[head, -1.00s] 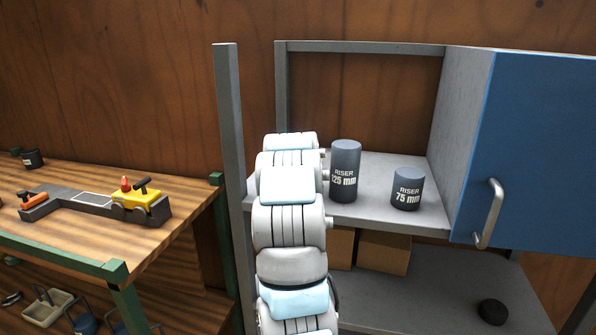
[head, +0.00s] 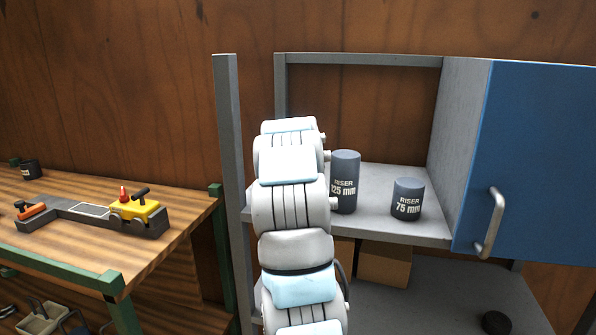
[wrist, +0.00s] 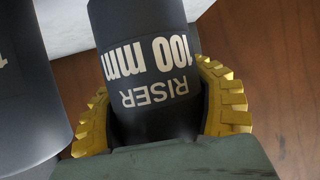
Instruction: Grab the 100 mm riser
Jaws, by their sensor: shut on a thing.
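The 100 mm riser (wrist: 150,72), a dark cylinder with white lettering, shows upside down in the wrist view. The yellow ridged fingers of my gripper (wrist: 155,82) are shut on it from both sides. In the head view my arm hides the riser and the gripper. The 125 mm riser (head: 346,170) stands on the grey shelf (head: 378,222) just right of my arm. The shorter 75 mm riser (head: 408,200) stands farther right. I cannot tell whether the held riser touches the shelf.
Another dark cylinder (wrist: 28,85) is close to the held riser in the wrist view. A grey post (head: 228,150) stands left of my arm. The blue cabinet door (head: 540,150) is at the right. A workbench (head: 185,215) with a yellow-and-grey device (head: 135,208) is at the left.

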